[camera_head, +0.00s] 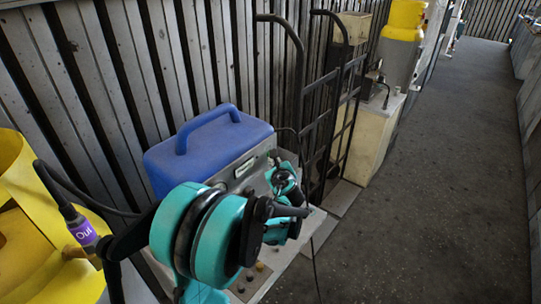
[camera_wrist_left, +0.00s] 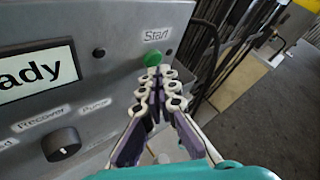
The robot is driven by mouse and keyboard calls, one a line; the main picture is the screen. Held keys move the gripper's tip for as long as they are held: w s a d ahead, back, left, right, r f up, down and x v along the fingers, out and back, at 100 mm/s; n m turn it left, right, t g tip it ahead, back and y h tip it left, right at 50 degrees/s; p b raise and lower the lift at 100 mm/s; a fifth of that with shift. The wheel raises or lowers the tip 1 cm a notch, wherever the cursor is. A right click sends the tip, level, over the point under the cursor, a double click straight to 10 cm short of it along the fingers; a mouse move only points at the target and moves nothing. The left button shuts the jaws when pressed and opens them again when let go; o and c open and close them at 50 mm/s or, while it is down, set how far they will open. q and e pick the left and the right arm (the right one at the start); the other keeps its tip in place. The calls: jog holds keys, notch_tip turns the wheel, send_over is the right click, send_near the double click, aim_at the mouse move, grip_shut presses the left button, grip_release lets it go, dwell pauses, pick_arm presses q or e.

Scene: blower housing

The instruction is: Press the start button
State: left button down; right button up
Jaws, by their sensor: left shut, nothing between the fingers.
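The green start button (camera_wrist_left: 152,59) sits on a grey control panel (camera_wrist_left: 120,75), under the word "Start". My left gripper (camera_wrist_left: 155,73) is shut and empty, with its fingertips just below the button in the left wrist view. The tips overlap the button's lower edge in the picture; I cannot tell whether they touch it. In the head view my teal left arm covers much of the machine's front, and the button cannot be made out. The machine has a blue handled cover (camera_head: 205,150). My right gripper is not in view.
The panel also has a display (camera_wrist_left: 35,73) ending in "ady" and a black knob (camera_wrist_left: 61,145). In the head view, a yellow object (camera_head: 40,240) stands at left and a black hand truck (camera_head: 325,110) behind the machine. The dark floor (camera_head: 430,190) at right is clear.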

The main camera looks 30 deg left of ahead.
pick_arm(q)
jog(key=shift+a, duration=0.15)
jog(key=shift+a, duration=0.3)
jog(key=shift+d, duration=0.15)
dwell(0.4)
jog(key=shift+d, duration=0.3)
jog(key=d, duration=0.6)
jog(key=shift+s, duration=0.25)
dwell(0.8)
